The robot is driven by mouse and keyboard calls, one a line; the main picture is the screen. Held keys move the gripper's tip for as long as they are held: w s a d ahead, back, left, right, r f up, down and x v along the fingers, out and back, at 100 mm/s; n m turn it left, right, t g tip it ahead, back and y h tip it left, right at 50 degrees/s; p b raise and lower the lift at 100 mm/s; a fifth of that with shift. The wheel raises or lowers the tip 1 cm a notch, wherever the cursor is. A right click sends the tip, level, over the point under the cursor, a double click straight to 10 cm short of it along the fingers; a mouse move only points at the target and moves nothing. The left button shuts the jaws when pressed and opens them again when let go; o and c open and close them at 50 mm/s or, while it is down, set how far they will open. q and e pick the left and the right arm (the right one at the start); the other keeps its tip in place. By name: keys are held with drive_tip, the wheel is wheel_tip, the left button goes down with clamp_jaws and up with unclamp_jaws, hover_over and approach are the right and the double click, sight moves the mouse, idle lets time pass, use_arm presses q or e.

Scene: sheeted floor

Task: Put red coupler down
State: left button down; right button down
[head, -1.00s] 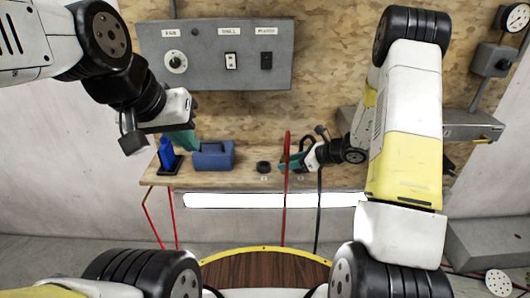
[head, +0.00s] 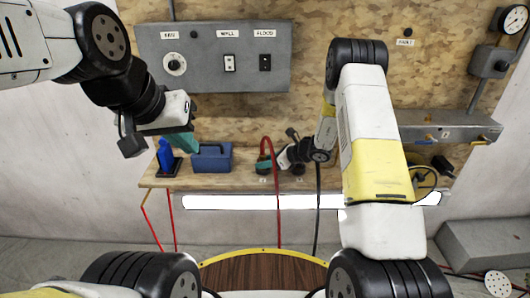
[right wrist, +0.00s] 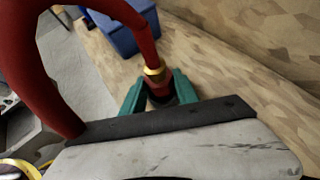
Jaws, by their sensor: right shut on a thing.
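The red coupler (right wrist: 157,76) is the end of a red hose, with a brass ring, and sits between the teal fingers of my right gripper (right wrist: 160,95) in the right wrist view. A dark round part shows at its tip; I cannot tell whether it touches the bench. In the head view my right gripper (head: 266,164) is shut on it at the bench top, where the red hose (head: 268,144) arches up and hangs down in front. My left gripper (head: 186,142) hangs above the left of the bench near the blue box; its finger gap is unclear.
A black hose (head: 318,205) hangs in front. A grey switch panel (head: 212,58) is on the wall behind.

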drive_tip(key=c, duration=0.9)
unclamp_jaws()
drive_tip(key=shift+f, duration=0.15)
